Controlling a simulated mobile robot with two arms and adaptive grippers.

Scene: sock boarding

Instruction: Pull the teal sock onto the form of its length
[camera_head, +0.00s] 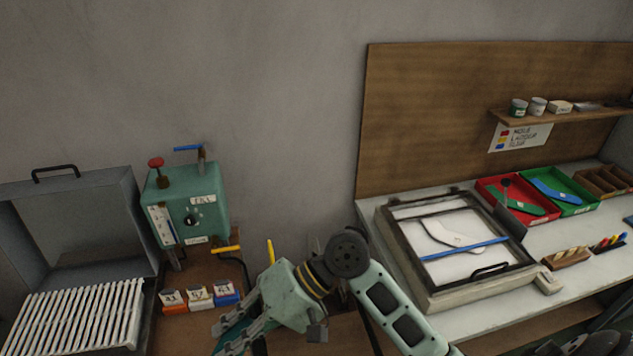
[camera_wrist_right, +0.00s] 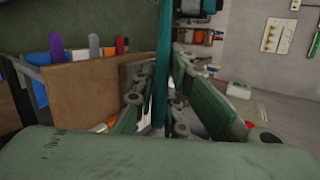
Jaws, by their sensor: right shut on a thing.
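My right gripper (camera_head: 226,336) reaches down at the bottom middle of the head view. Its fingers are closed on the teal sock (camera_wrist_right: 162,60), a narrow teal strip that hangs upright between the finger pads in the right wrist view. In the head view only a small teal part of it (camera_head: 230,348) shows at the bottom edge; the rest is cut off. Upright rounded strips, one purple (camera_wrist_right: 56,47), one grey (camera_wrist_right: 94,45) and one red (camera_wrist_right: 120,45), stand behind a brown board at the left of the wrist view. I cannot tell whether these are forms. My left gripper is out of view.
A teal machine (camera_head: 190,208) with levers stands at the left, beside a slatted white rack (camera_head: 75,315). Small numbered boxes (camera_head: 199,297) sit in front of it. A framed light table (camera_head: 465,285), a red tray (camera_head: 487,183) and a green tray (camera_head: 588,205) are on the right bench.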

